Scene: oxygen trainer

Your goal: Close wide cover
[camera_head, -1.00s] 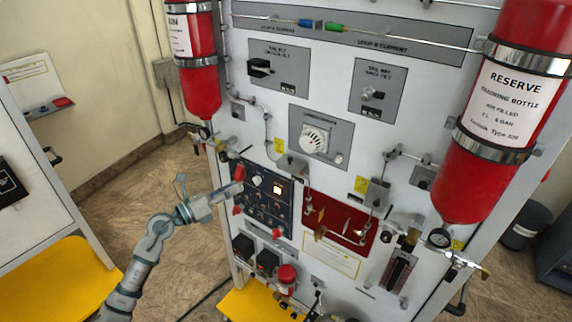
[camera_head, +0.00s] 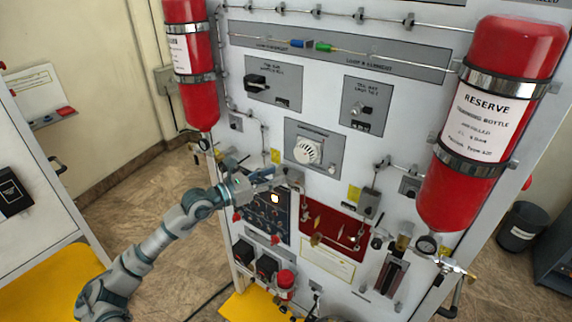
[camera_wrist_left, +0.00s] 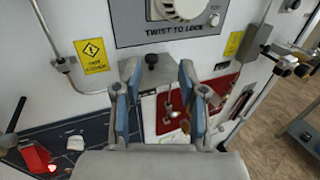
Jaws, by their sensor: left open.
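A grey cover plate (camera_head: 295,175) with a black knob is on the white panel, above the left part of a red recessed panel (camera_head: 337,232). The cover also shows in the left wrist view (camera_wrist_left: 151,76). A second grey cover (camera_head: 369,203) is further right; I cannot tell which one is the wide cover. My left gripper (camera_head: 281,177) is open at the first cover, partly hiding it. In the left wrist view the blue-padded fingers (camera_wrist_left: 157,82) stand on either side of it; contact is unclear. My right gripper is not in view.
A white round dial (camera_head: 307,150) is above the covers. A dark control panel (camera_head: 266,215) with knobs lies left of the red panel. Red bottles (camera_head: 190,65) and (camera_head: 525,70) flank the panel. A yellow-topped surface (camera_head: 45,280) is at lower left.

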